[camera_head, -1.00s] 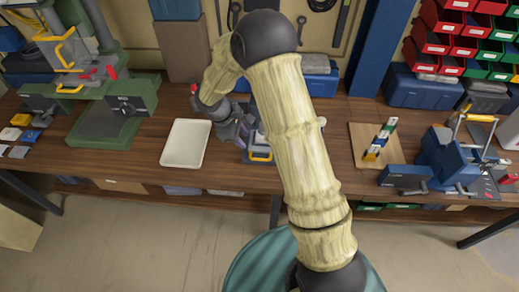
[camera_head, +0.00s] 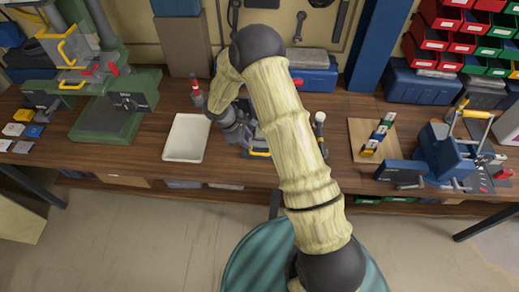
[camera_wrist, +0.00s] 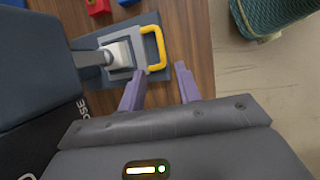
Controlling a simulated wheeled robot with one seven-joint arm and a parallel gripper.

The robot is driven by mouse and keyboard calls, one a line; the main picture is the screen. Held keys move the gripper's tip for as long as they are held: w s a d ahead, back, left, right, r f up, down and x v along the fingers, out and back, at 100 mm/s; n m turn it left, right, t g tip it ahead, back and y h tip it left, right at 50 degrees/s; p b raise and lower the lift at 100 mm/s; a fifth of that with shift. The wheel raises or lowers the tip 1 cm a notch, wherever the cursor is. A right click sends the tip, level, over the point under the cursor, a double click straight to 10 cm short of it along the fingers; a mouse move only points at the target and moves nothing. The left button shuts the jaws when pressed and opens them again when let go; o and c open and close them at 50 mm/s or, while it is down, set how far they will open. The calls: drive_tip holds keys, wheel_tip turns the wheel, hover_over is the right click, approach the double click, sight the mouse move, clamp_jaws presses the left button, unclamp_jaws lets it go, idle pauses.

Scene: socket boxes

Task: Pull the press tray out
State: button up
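The press tray is a grey plate (camera_wrist: 122,57) with a yellow handle (camera_wrist: 155,48), seen in the wrist view under a pale block and a dark press part. Its yellow handle also shows in the head view (camera_head: 258,154), where my arm hides most of the press. My gripper (camera_wrist: 160,82) is open and empty. Its two purple fingers are spread, and in the picture their tips lie just below the handle's lower end, apart from it. In the head view my gripper (camera_head: 243,150) is just left of the handle.
A white tray (camera_head: 187,138) lies to the left, with a green press (camera_head: 110,110) beyond it. A wooden board (camera_head: 362,130) with coloured blocks and a blue machine (camera_head: 445,150) stand to the right. A dark panel (camera_wrist: 35,70) is close on the wrist view's left.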

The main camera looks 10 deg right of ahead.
sight(261, 153)
drive_tip(key=p+x, duration=0.3)
drive_tip(key=x, duration=0.8)
drive_tip(key=shift+d+f, duration=0.1)
drive_tip(key=shift+f, duration=0.15)
drive_tip(key=shift+c, duration=0.3)
clamp_jaws()
